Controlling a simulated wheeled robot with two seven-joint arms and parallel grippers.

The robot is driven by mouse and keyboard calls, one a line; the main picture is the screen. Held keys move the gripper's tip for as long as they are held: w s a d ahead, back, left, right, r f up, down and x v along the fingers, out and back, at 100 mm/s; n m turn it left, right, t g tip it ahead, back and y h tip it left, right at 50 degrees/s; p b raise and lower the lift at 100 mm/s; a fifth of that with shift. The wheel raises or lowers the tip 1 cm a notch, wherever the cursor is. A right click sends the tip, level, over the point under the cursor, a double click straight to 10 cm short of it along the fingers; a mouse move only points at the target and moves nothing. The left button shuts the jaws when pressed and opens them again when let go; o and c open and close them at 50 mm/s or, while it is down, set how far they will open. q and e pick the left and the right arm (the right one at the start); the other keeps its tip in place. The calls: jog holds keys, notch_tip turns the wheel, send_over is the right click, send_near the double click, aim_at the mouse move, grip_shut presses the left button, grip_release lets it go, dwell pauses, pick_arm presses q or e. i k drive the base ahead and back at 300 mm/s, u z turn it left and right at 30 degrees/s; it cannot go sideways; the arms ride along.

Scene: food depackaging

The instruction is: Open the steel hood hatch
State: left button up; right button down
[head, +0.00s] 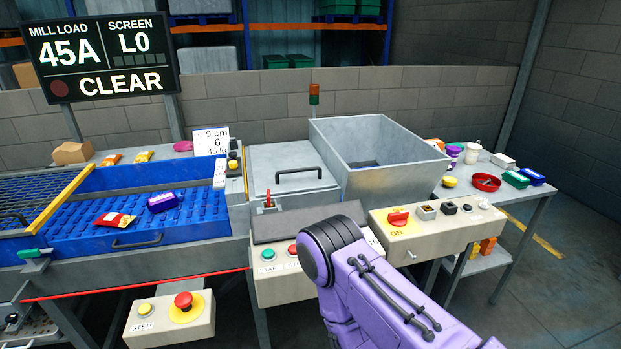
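The steel hood hatch (262,166) is a flat grey lid in the middle of the head view. It lies down and looks closed, with a dark bar handle (299,171) on top. A small red-handled lever (268,198) stands at its front edge. A purple arm link of mine rises from the bottom right, its dark rounded end in front of the panel below the hatch. Neither of my grippers shows in this view.
An open steel hopper (418,172) adjoins the hatch on the right. A blue belt (75,243) with a red packet (115,220) and a purple packet (163,202) lies left. Button boxes (140,328) (437,237) jut out in front. A side table (472,205) holds several items.

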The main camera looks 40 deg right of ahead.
aim_at(287, 158)
jog(key=k, duration=0.35)
jog(key=z, duration=0.9)
